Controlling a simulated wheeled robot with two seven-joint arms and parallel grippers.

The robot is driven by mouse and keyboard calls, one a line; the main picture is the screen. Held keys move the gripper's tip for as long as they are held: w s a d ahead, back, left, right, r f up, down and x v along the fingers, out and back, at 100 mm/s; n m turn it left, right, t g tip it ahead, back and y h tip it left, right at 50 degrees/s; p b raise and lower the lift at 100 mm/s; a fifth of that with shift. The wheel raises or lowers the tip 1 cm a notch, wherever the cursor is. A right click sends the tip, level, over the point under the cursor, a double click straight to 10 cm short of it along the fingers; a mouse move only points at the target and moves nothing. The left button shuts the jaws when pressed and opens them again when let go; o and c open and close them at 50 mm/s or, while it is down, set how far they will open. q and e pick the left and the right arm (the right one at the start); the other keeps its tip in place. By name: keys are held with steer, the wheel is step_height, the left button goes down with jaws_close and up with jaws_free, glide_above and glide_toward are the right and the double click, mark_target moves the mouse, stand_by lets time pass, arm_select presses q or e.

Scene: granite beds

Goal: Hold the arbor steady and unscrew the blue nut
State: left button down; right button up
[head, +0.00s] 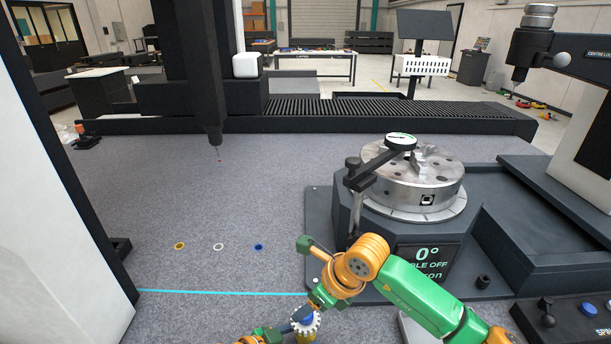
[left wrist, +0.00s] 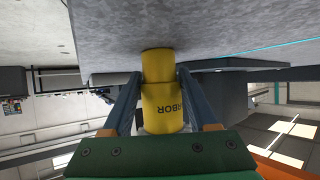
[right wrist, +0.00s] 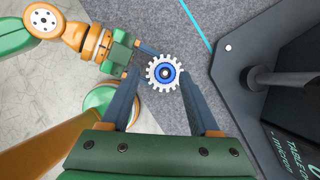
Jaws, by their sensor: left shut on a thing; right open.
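The yellow arbor (left wrist: 163,108), lettered ARBOR, stands between the two fingers of my left gripper (left wrist: 159,76), which is shut on it. In the right wrist view a white toothed gear (right wrist: 152,82) sits on the arbor, with the blue nut (right wrist: 173,67) at its centre. My right gripper (right wrist: 163,84) is open, its fingers on either side of the gear and nut. In the head view the blue nut (head: 307,318) shows low in the picture, partly covered by my right gripper (head: 312,308). Whether the right fingers touch anything cannot be told.
A rotary table (head: 425,185) with a dial gauge (head: 400,141) stands to the right on the granite bed (head: 200,200). Yellow (head: 179,246), white (head: 218,246) and blue (head: 258,247) rings lie left of it. A probe (head: 216,145) hangs above clear granite.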

arm_select(q)
steer(key=shift+w, duration=0.1)
arm_select(e)
steer(key=f+m+h, duration=0.2)
steer(key=f+m, duration=0.1)
steer(key=w+f+m+h, duration=0.1)
steer(key=shift+a+f, duration=0.3)
steer(key=shift+f, duration=0.05)
steer(key=shift+m, duration=0.3)
steer(key=m, duration=0.2)
steer(key=m+h, duration=0.1)
steer(key=m, duration=0.3)
steer(key=shift+s+a+h, duration=0.1)
steer(key=shift+a+h, duration=0.15)
steer(key=shift+h, duration=0.05)
arm_select(q)
steer(key=shift+a, duration=0.1)
arm_select(e)
steer(key=m+h, duration=0.1)
steer(key=m, duration=0.4)
steer(key=shift+a, duration=0.15)
